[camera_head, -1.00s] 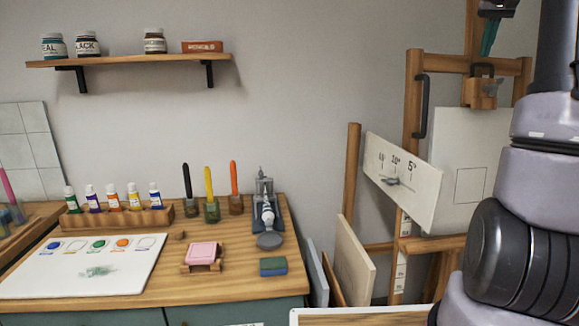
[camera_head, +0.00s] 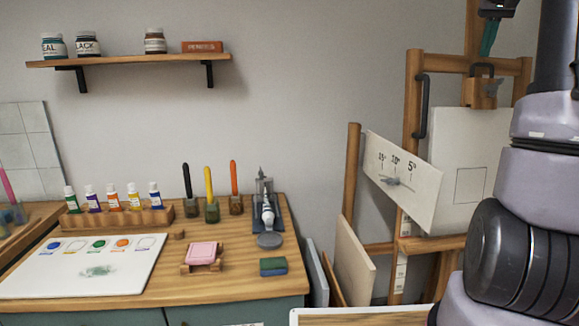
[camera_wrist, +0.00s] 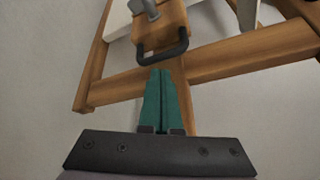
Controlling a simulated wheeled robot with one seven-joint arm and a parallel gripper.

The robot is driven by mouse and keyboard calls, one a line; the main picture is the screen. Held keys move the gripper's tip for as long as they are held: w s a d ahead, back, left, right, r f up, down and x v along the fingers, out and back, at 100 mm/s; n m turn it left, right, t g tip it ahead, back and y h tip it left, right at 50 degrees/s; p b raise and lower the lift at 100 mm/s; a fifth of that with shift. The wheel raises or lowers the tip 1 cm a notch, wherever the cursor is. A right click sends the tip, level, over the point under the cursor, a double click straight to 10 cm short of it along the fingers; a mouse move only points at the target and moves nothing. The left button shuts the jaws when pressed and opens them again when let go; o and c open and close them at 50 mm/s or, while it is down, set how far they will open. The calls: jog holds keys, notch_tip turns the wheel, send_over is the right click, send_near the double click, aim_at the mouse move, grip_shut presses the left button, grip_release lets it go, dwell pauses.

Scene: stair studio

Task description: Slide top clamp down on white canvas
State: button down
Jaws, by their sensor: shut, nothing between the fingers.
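The white canvas (camera_head: 465,150) stands upright on the wooden easel (camera_head: 411,100) at the right of the head view. The top clamp (camera_head: 482,92) is a wooden block with a dark handle and a metal knob, at the canvas's top edge. In the wrist view the clamp (camera_wrist: 160,28) shows with its dark handle (camera_wrist: 163,52) towards my fingers. My gripper (camera_head: 488,37) is above the clamp, with teal fingers pointing down. In the wrist view my gripper (camera_wrist: 161,72) is shut and empty, its tips close to the handle. Whether they touch it I cannot tell.
A tilted board with angle marks (camera_head: 402,180) stands left of the canvas. A dark handle (camera_head: 421,107) is on the easel's left post. A desk (camera_head: 200,285) with paints and pens is at left, under a shelf (camera_head: 130,61). The wall between shelf and easel is clear.

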jog(key=shift+f, duration=1.15)
dwell(0.4)
jog(key=shift+r, duration=3.05)
jog(key=shift+a, duration=0.1)
jog(key=s+a+f+t+y, duration=0.1)
jog(key=s+a+f, duration=0.1)
jog(key=s+a, duration=0.6)
jog(key=s+a+f+t+y, duration=0.15)
jog(key=s+a, duration=0.25)
jog(key=a, duration=0.7)
jog(key=s+a+f+y, duration=0.1)
jog(key=s+a+f, duration=1)
jog(key=s+f, duration=0.3)
jog(key=shift+s+a, duration=0.25)
jog(key=shift+s, duration=0.9)
